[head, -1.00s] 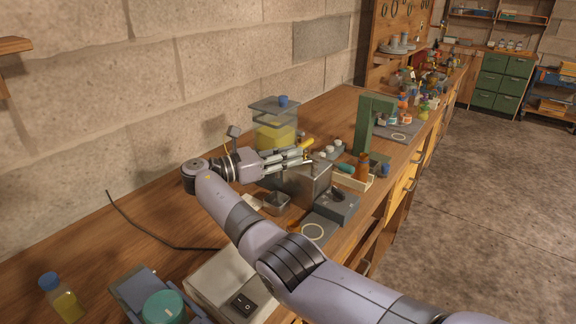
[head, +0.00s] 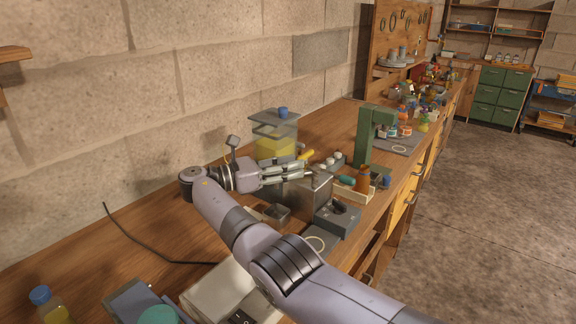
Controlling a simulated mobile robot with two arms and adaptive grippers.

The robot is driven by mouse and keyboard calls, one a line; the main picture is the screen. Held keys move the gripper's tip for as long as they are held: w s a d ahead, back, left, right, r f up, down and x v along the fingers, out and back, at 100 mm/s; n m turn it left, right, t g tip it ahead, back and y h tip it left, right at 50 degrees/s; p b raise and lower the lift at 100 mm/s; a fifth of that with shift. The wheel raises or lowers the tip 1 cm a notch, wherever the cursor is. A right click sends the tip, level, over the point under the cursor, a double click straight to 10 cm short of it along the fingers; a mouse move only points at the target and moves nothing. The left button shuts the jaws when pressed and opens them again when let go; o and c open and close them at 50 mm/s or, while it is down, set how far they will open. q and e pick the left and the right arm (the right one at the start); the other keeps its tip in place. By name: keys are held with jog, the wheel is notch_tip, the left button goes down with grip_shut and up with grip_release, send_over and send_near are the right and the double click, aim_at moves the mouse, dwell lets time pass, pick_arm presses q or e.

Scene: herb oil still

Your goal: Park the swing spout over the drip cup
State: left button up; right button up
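My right gripper (head: 309,171) is over the bench, in front of the jar of yellow liquid and above the grey metal box (head: 308,195). Its two fingers point right with a narrow gap between them, and I see nothing held there. A small yellow handle (head: 307,154) shows just behind the fingertips; it may belong to the swing spout, whose arm I cannot make out behind the gripper. A small square grey metal cup (head: 277,213), possibly the drip cup, stands on the bench below the gripper, left of the box. My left gripper is not in view.
The lidded clear jar (head: 275,138) stands behind the gripper. A green stand (head: 366,138), brown bottle (head: 363,179) and dark grey block (head: 338,220) are to the right. A black cable (head: 140,240) crosses the mostly clear bench at left. A blue-capped bottle (head: 52,308) stands front left.

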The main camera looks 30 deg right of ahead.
jog(key=shift+o, duration=0.6)
jog(key=shift+r, duration=0.15)
notch_tip(320, 180, up, 10)
jog(key=shift+f, duration=0.15)
jog(key=shift+c, duration=0.5)
